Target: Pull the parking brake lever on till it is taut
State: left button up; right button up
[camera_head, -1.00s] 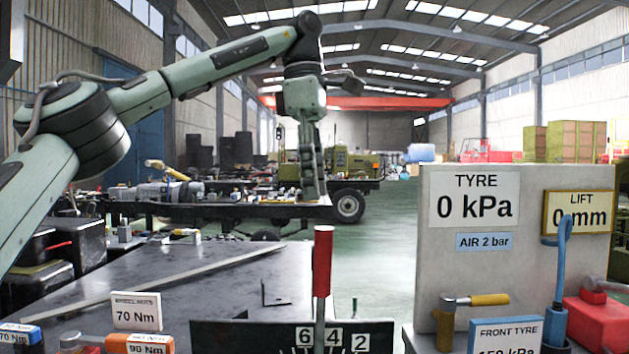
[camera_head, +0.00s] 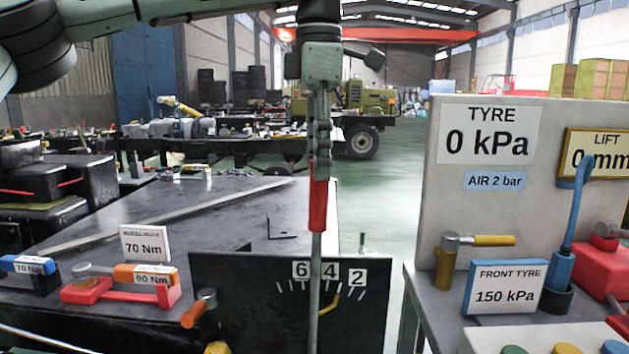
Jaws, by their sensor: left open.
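The parking brake lever stands upright, with a red grip (camera_head: 318,208) on a grey metal shaft (camera_head: 315,265). Its shaft passes in front of a dark plate (camera_head: 230,300) marked 6, 4 and 2 with white ticks. A short yellow pointer (camera_head: 331,304) shows beside the shaft, near the 4 and 2. My left gripper (camera_head: 319,165) points straight down at the top of the red grip and is open. I see it edge-on, and its fingers cover the grip's upper end; whether they touch it I cannot tell. My right gripper is not in view.
A grey panel (camera_head: 560,125) with tyre and lift signs stands at the right, with a blue-handled lever (camera_head: 575,215) before it. The dark bench (camera_head: 215,225) behind the plate holds torque blocks (camera_head: 145,277) at left.

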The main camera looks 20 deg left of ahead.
pick_arm(q)
jog(key=shift+f, duration=1.9)
grip_shut()
